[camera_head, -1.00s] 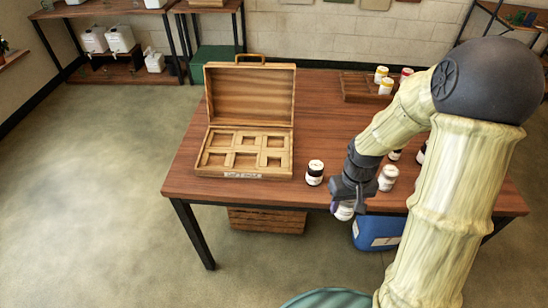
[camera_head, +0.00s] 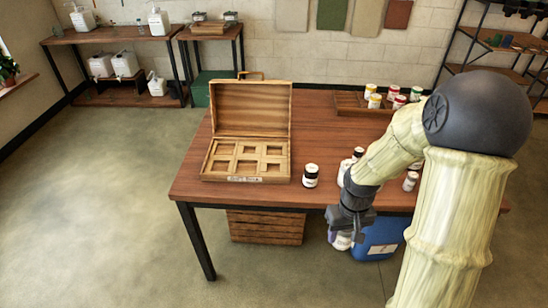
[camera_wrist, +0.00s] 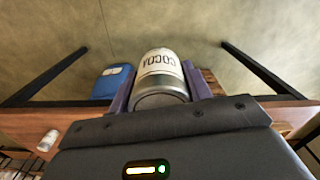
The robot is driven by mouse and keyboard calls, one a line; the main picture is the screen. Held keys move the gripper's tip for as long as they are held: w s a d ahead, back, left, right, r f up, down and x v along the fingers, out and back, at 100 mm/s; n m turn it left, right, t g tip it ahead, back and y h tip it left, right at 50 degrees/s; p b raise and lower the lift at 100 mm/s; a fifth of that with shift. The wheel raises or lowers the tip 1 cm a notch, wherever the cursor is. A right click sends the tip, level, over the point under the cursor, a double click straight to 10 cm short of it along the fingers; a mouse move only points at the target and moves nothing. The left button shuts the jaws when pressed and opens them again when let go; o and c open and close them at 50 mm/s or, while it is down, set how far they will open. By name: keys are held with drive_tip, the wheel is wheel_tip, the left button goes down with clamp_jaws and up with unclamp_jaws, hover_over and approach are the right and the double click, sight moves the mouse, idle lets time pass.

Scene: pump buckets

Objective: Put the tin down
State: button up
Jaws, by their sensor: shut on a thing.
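The tin (camera_wrist: 160,78), silver with a white label reading COCOA, is held between the two fingers of my gripper (camera_wrist: 158,88) in the wrist view. In the head view my gripper (camera_head: 345,225) hangs just off the front edge of the wooden table (camera_head: 330,115), and the tin (camera_head: 340,241) shows below it, partly hidden by the fingers. An open wooden case (camera_head: 207,172) stands on the table's left part, with several empty square compartments in its base.
A white jar with a dark lid (camera_head: 311,176) stands right of the case. More jars stand behind my arm. A tray (camera_head: 348,103) with several tins is at the back. A blue container (camera_head: 380,240) and a wooden crate (camera_head: 265,228) are under the table.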

drive_tip(key=shift+s, duration=0.2)
drive_tip(key=shift+s+f, duration=0.15)
drive_tip(key=w+f+m, duration=0.1)
drive_tip(key=w+f, duration=0.2)
drive_tip(key=f, duration=0.5)
drive_tip(key=w+f+m, duration=0.1)
drive_tip(key=w+f, duration=0.3)
drive_tip(key=f, duration=0.5)
drive_tip(key=shift+f, duration=0.3)
drive_tip(key=shift+d, duration=0.1)
